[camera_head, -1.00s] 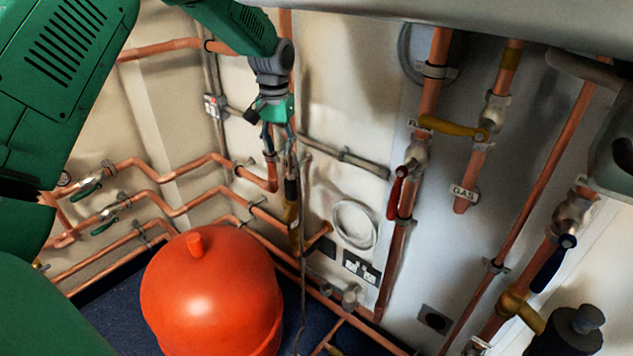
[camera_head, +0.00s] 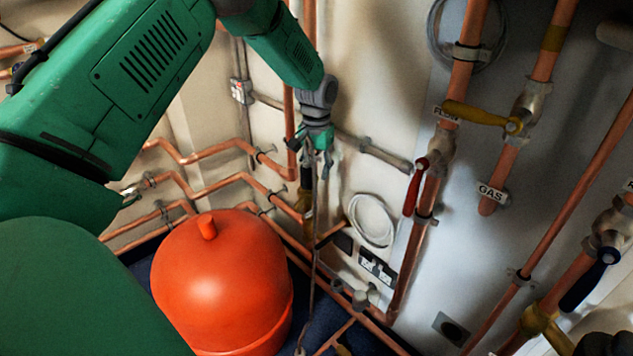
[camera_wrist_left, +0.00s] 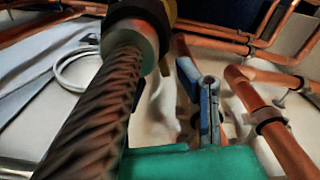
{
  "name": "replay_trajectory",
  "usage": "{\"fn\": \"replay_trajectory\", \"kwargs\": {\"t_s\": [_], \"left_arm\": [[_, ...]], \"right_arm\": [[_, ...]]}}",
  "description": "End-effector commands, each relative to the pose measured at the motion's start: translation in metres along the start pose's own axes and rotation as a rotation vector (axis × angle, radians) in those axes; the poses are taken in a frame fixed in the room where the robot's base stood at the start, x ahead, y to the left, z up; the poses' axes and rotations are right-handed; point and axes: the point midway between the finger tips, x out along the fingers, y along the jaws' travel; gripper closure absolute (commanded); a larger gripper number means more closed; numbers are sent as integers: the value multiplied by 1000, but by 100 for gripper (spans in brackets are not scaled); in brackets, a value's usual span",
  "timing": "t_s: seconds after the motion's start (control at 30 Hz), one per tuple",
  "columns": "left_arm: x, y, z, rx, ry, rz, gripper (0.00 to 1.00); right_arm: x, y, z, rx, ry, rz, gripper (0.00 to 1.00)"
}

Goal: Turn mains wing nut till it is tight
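My left gripper (camera_head: 314,158) points down in front of the back wall, close above a dark pipe fitting with a brass-coloured lower part (camera_head: 306,200). In the left wrist view, its blue-grey fingers (camera_wrist_left: 204,100) stand close together, and I cannot make out a gap or anything held. A ribbed or braided hose (camera_wrist_left: 98,110) runs beside the fingers on the left, up to a collar (camera_wrist_left: 143,32). I cannot pick out the mains wing nut in either view; it may be small or hidden behind the gripper.
A large red vessel (camera_head: 222,285) stands on the floor below my left arm. Copper pipes (camera_head: 215,185) run along the left wall. A red-handled valve (camera_head: 415,185), a yellow-handled valve (camera_head: 480,112) and a blue-handled valve (camera_head: 590,280) are on the right. A coiled white cable (camera_head: 371,220) hangs nearby.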

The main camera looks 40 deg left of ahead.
Motion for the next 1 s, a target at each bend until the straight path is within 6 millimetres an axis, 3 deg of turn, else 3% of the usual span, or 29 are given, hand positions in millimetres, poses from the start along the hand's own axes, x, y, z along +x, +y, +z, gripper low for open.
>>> {"fn": "replay_trajectory", "kwargs": {"t_s": [0.03, 0.2, 0.53, 0.6, 0.63, 1.0], "left_arm": [[10, -1, 0, -1, -2, 1, 70], [23, -2, -1, -1, 0, 2, 70], [25, -2, -1, -1, 0, 1, 70], [24, -1, 0, -1, 1, 1, 95], [24, -1, 0, -1, 0, 0, 100], [23, -5, 1, 7, -1, 1, 100]], "right_arm": [[4, 0, 0, 0, 0, 0, 55], [7, 0, 0, 0, 0, 0, 55], [7, 0, 0, 0, 0, 0, 55], [7, 0, 0, 0, 0, 0, 55], [7, 0, 0, 0, 0, 0, 55], [4, 0, 0, 0, 0, 0, 55]]}}
